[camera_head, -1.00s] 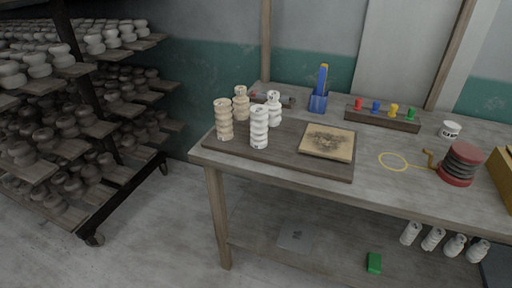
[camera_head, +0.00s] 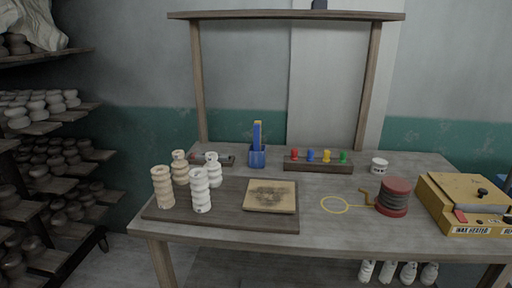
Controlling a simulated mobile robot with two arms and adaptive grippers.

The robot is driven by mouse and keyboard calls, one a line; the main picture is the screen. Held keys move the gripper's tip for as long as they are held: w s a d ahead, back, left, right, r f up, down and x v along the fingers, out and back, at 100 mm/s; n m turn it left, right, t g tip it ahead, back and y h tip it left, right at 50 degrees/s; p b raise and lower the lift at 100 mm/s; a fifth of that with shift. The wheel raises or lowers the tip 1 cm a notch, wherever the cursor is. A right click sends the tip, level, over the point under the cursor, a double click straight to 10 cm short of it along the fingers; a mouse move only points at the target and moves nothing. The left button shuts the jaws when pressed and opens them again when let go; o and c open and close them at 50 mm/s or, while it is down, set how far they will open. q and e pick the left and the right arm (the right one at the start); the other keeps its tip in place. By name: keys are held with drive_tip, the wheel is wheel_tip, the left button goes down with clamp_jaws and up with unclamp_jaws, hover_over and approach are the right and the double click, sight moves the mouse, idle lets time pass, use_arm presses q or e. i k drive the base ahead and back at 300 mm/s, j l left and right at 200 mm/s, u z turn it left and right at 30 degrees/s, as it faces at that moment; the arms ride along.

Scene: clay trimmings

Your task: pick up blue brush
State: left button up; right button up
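A blue holder (camera_head: 257,158) stands at the back of the workbench, left of centre. An upright blue and yellow tool (camera_head: 257,135) sticks up out of it; I cannot tell for sure whether it is the blue brush. A small blue piece (camera_head: 310,155) also sits in the dark wooden rack to the right, between a red and a yellow one. Neither of my grippers shows in the head view.
The workbench (camera_head: 330,229) carries a dark board (camera_head: 232,216) with ribbed white and tan pieces, a square tan tile (camera_head: 270,196), a wooden rack (camera_head: 318,168), a white cup (camera_head: 379,165), a red-ended spool (camera_head: 394,196) and a yellow box (camera_head: 462,203). Shelves of pots stand left.

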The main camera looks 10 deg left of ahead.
sight(256, 126)
drive_tip(key=z, duration=0.3)
drive_tip(key=j+z, duration=0.4)
drive_tip(key=i+j+z, duration=0.1)
drive_tip(key=j+z, duration=0.15)
drive_tip(key=z, duration=0.15)
drive_tip(key=j+z, duration=0.6)
drive_tip(key=z, duration=0.2)
drive_tip(key=k, duration=0.05)
